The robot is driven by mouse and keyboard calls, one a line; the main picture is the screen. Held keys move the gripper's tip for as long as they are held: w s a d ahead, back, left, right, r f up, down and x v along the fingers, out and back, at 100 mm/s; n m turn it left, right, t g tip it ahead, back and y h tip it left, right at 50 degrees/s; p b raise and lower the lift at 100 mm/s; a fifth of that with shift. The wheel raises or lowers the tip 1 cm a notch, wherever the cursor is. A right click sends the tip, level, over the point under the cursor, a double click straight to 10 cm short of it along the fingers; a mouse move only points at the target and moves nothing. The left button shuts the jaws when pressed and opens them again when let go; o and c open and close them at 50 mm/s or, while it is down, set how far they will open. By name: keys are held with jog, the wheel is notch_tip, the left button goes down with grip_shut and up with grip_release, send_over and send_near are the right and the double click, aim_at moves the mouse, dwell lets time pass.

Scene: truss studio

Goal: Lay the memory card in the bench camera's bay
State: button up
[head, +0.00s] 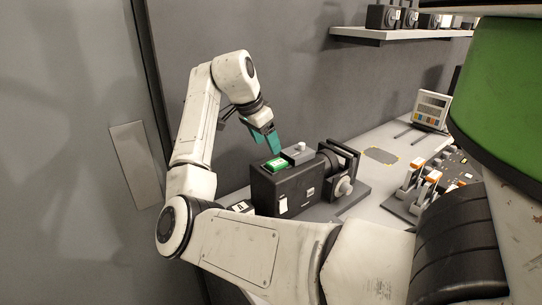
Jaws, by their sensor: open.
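The bench camera (297,197) is a black box with a lens and rails at its right end, standing on the bench. A bright green piece with a pale middle, which looks like the memory card (277,164), lies flat on top of the camera, where the bay seems to be. I cannot tell how deep it sits. My gripper (272,147) has teal fingers pointing down, just above and behind the green piece. It is open, with nothing seen between the fingers. A small gap seems to part the fingertips from the card.
A grey block with a knob (298,152) sits on the camera, right of the card. A label marked A (240,206) is left of it. A control panel with orange-topped levers (425,185) and a small display (432,108) stand right. A shelf (385,37) holds several cameras.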

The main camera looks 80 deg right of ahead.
jog(key=shift+v, duration=2.4)
